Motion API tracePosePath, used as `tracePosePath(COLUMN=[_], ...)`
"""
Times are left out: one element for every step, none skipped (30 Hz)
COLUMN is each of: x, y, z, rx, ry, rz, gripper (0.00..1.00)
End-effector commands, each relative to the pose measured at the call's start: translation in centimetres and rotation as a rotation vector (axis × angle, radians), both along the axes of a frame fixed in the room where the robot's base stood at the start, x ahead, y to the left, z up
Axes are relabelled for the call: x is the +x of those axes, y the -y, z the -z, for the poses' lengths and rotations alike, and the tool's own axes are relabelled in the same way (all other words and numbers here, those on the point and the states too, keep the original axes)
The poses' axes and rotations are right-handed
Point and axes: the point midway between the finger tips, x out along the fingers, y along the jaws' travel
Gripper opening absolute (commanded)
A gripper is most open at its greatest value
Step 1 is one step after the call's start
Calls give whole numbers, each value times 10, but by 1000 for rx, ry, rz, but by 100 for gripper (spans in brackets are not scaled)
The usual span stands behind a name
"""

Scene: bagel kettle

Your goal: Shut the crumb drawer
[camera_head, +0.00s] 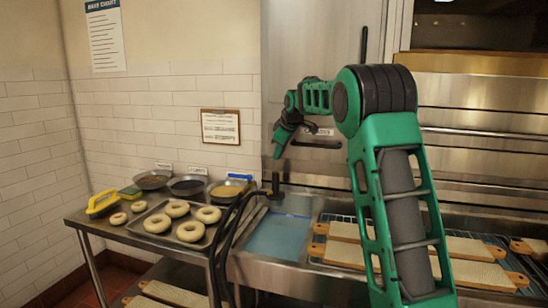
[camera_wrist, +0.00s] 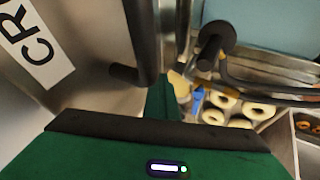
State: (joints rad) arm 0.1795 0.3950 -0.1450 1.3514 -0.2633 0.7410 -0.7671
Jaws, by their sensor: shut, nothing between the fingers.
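The steel front with a partly cut-off label reading "CRU" (camera_wrist: 35,45) fills the left of the wrist view; I take it as the crumb drawer's. A dark bar (camera_wrist: 140,35), like a handle, stands out beside the label. In the head view a small label (camera_head: 320,131) shows on the steel panel (camera_head: 310,75), partly behind my arm. How far the drawer stands out cannot be told. My gripper (camera_head: 279,147) is shut and empty, pointing down in front of the panel. In the wrist view its green tip (camera_wrist: 163,97) appears close to the bar; contact is unclear.
A tray of bagels (camera_head: 160,228) lies on the side table at left, with several shallow pans (camera_head: 188,187) and a yellow-handled tool (camera_head: 101,204) around it. Dark hoses (camera_head: 232,225) rise beside the blue basin (camera_head: 280,238). Wooden boards (camera_head: 455,246) lie on a rack at right.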

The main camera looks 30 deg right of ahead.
Motion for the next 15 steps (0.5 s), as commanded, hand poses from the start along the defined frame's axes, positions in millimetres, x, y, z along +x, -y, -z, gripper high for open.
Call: tracePosePath(x=[3, 4, 4, 4, 4, 4, 4, 4, 4, 4, 4, 4, 4, 3, 2], y=[2, 3, 4, 5, 6, 7, 8, 8, 9, 9, 10, 10, 10, 10, 9], z=[-2, -2, -2, -2, -2, -3, -3, -3, -3, -3, -3, -3, -3, -3, -4], rx=[-1, -2, -2, -2, -2, -2, -3, -2, -3, -3, -3, -3, -3, -3, -3], ry=[11, 12, 13, 14, 15, 15, 16, 16, 16, 16, 17, 17, 17, 17, 17], rz=[2, 2, 3, 3, 5, 6, 6, 7, 9, 9, 9, 10, 10, 10, 11], gripper=[0, 0, 0, 0, 0, 0, 0, 0, 0, 0, 0, 0, 0, 0, 0])
